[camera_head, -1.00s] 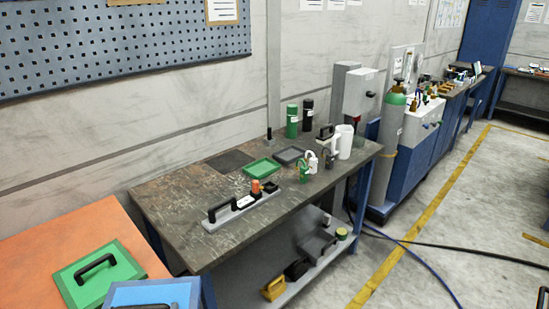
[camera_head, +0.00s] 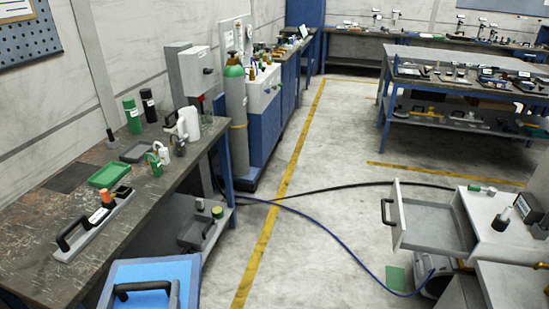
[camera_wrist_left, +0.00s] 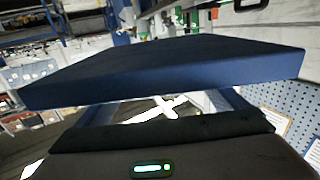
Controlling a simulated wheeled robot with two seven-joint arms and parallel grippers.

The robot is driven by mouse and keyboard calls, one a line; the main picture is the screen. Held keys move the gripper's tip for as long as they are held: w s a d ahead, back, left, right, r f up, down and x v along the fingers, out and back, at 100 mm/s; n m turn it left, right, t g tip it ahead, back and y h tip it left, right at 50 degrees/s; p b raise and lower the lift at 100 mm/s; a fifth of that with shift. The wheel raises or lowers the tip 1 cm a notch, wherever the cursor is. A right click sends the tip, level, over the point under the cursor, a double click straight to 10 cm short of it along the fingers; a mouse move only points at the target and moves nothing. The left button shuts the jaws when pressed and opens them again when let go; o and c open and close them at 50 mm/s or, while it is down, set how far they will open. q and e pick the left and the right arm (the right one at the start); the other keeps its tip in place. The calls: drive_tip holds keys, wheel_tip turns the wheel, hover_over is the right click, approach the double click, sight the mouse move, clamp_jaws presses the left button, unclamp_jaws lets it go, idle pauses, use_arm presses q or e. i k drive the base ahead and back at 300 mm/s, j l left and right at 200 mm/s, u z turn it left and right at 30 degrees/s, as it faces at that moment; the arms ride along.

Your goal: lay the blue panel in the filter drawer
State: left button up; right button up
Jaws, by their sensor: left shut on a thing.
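The blue panel (camera_head: 155,271), a square plate with a grey rim and a black bar handle (camera_head: 142,288), is at the bottom left of the head view, close to me and partly cut off. My left gripper is shut on its handle; the grip itself is largely hidden. In the left wrist view the panel (camera_wrist_left: 165,72) spans the picture in front of the left gripper (camera_wrist_left: 160,133). The filter drawer (camera_head: 432,224) is a pale open tray with a black front handle (camera_head: 389,208), pulled out leftward from a white unit at the right. It looks empty. My right gripper is not in view.
A dark workbench (camera_head: 60,205) with a green tray (camera_head: 109,174) and bottles stands at the left. Cables (camera_head: 320,239) cross the floor. Open floor lies between the panel and the drawer. A green plate (camera_head: 396,279) lies below the drawer.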

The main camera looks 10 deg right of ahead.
sight(427, 228)
drive_tip(key=i+z, duration=0.2)
drive_tip(key=i, duration=0.45)
drive_tip(key=i+j+z, duration=0.2)
drive_tip(key=i, duration=0.5)
drive_tip(key=i+z, duration=0.35)
drive_tip(key=i, duration=2.05)
drive_tip(key=i+j+z, duration=0.1)
drive_tip(key=i+z, duration=0.3)
drive_tip(key=i, duration=0.75)
drive_tip(key=i+z, duration=0.25)
drive_tip(key=i, duration=0.8)
drive_tip(key=z, duration=1.3)
drive_tip(key=i+j, duration=0.05)
drive_tip(key=j, duration=0.05)
